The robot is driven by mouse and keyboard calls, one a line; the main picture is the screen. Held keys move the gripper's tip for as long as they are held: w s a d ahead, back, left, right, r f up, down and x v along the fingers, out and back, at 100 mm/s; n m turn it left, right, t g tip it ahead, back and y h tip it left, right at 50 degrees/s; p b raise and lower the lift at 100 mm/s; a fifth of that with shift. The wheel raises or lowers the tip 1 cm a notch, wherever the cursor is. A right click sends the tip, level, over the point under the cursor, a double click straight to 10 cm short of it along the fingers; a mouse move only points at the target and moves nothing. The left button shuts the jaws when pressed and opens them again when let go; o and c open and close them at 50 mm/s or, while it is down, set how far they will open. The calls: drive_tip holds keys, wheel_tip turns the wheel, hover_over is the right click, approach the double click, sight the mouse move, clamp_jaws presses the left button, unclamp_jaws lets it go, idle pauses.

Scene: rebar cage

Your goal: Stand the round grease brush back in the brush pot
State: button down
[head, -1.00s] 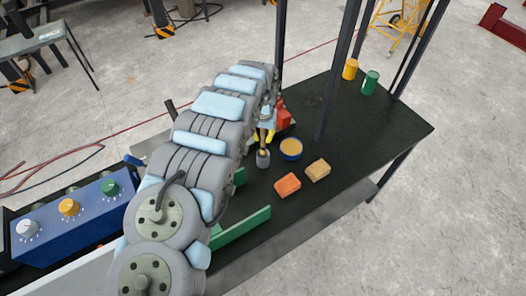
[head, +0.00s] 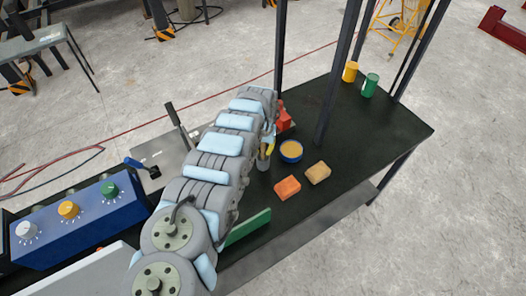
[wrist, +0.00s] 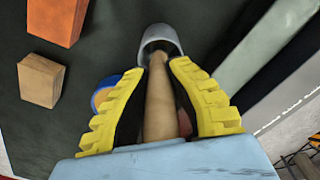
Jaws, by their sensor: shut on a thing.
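The round grease brush shows as a pale wooden handle (wrist: 158,105) between the yellow fingers of my gripper (wrist: 168,85) in the wrist view. My gripper is shut on this handle. The handle runs away from the camera to the grey brush pot (wrist: 162,42), and its far end appears to be inside the pot's mouth. The bristles are hidden. In the head view the small grey pot (head: 263,164) stands on the dark table, just below my gripper (head: 267,152), partly covered by my arm. Whether the brush touches the pot's bottom cannot be told.
A blue bowl with yellowish contents (head: 291,151) stands close right of the pot. An orange block (head: 287,188) and a tan block (head: 318,172) lie nearby. A red object (head: 284,118) is behind. A dark post (head: 335,90) rises from the table.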

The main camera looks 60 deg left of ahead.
drive_tip(key=shift+s+f, duration=0.1)
drive_tip(key=shift+f, duration=0.4)
drive_tip(key=shift+f, duration=0.1)
drive_tip(key=c, duration=1.1)
unclamp_jaws()
drive_tip(key=shift+r, duration=1.35)
drive_tip(key=shift+d+r, duration=0.15)
drive_tip(key=shift+r, duration=4.55)
drive_tip(key=shift+r, duration=0.15)
